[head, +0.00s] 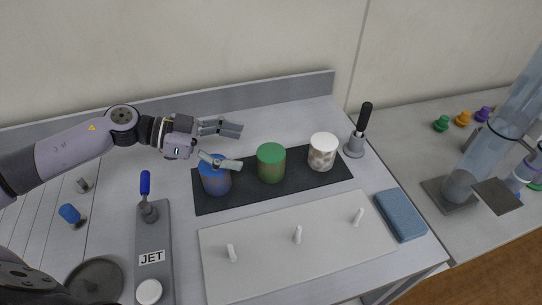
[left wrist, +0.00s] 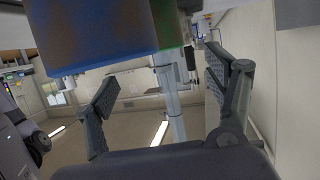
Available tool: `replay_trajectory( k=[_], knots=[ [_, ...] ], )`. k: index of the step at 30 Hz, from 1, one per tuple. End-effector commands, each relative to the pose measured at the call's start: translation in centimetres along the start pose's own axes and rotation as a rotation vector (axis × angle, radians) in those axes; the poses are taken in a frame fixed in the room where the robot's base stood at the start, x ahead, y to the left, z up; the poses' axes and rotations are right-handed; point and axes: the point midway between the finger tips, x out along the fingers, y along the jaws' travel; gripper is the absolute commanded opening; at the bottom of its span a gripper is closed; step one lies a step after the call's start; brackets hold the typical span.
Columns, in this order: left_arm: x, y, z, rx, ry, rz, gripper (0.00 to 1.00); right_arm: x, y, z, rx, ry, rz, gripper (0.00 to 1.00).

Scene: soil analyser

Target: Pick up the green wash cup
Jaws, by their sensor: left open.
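The green wash cup (head: 271,168) stands upright on a dark mat (head: 297,194), between a blue cup (head: 216,181) on its left and a white, brown-mottled cup (head: 323,153) on its right. My left gripper (head: 238,147) is open and empty. Its fingers point right, toward the green cup, and the lower finger overlaps the blue cup's top in the head view. In the left wrist view, the blue cup (left wrist: 95,35) fills the upper left, with a sliver of the green cup (left wrist: 168,25) behind it. My right gripper is not in view.
A pale board (head: 270,262) with several white pegs lies in front of the mat. A blue block (head: 400,215) lies to its right. A black-handled tool (head: 360,130) stands right of the cups. A JET plate (head: 153,240) with a blue-handled lever is at left.

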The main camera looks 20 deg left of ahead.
Motion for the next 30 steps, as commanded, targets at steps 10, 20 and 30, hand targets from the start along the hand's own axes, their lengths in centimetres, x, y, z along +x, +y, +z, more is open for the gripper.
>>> replay_trajectory(
  k=[10, 20, 30],
  knots=[
    [3.0, -0.1, 0.1, -0.001, 0.002, 0.001, 0.77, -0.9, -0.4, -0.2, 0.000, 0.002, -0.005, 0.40],
    [6.8, -0.2, 0.5, 0.001, -0.001, 0.000, 0.77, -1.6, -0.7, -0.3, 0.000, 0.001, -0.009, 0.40],
    [6.8, -0.2, 0.7, 0.000, -0.002, 0.000, 0.69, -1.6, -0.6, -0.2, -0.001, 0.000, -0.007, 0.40]
  ],
)
